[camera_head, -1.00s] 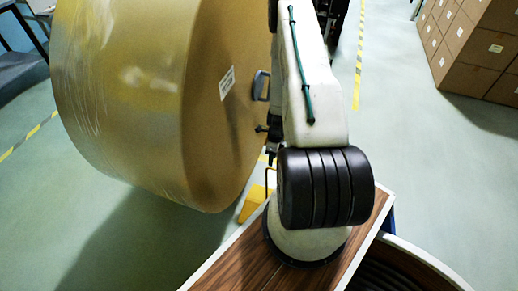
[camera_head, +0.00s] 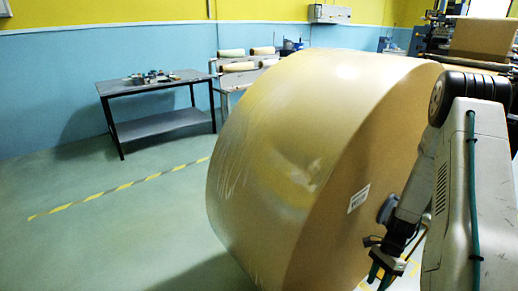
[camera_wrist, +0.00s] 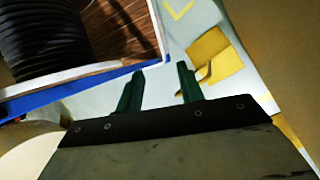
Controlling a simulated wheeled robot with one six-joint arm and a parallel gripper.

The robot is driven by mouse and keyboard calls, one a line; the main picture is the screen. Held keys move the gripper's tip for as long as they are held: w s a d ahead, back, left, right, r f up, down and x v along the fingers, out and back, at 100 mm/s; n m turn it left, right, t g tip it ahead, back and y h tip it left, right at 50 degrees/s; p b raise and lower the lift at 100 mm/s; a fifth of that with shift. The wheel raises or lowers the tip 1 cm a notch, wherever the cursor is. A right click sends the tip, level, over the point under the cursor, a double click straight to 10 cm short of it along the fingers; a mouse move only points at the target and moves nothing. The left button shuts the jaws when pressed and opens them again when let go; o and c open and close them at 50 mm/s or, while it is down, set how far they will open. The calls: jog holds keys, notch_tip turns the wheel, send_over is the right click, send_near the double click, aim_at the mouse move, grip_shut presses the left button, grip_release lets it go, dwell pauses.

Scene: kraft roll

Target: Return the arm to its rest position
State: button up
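My arm reaches down along the right side of the head view, in front of the flat face of a large wrapped kraft roll (camera_head: 300,150). My gripper (camera_head: 378,274) is low beside that face, partly cut off by the bottom edge. In the wrist view, the two green fingers of my gripper (camera_wrist: 160,80) stand apart with nothing between them. The gripper is open and empty, with floor behind it. Whether any part of my arm touches the roll cannot be told.
A yellow wedge-like piece (camera_wrist: 213,55) lies on the floor ahead of the fingers. A grey workbench (camera_head: 150,90) with small items stands at the back left, beside a rack of smaller rolls (camera_head: 240,66). Floor at left is clear, crossed by a striped line (camera_head: 120,187).

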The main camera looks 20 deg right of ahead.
jog(key=a+r+n+h, duration=0.1)
jog(key=a+r+n, duration=0.4)
jog(key=r, duration=0.7)
jog(key=a+r+n+h, duration=0.1)
jog(key=a+r+n, duration=0.4)
jog(key=r, duration=0.7)
jog(key=s+a+r+n+t+h, duration=0.1)
jog(key=s+a+r+n, duration=0.3)
jog(key=r, duration=0.5)
jog(key=s+a+r+n+t+h, duration=0.1)
jog(key=s+a+r+n+t, duration=0.2)
jog(key=s+a+r+n, duration=0.2)
jog(key=s+a+r, duration=0.3)
jog(key=a+r, duration=0.1)
jog(key=r, duration=0.1)
jog(key=shift+a+n+t+h, duration=0.2)
jog(key=shift+n+t+h, duration=0.1)
jog(key=shift+s, duration=0.1)
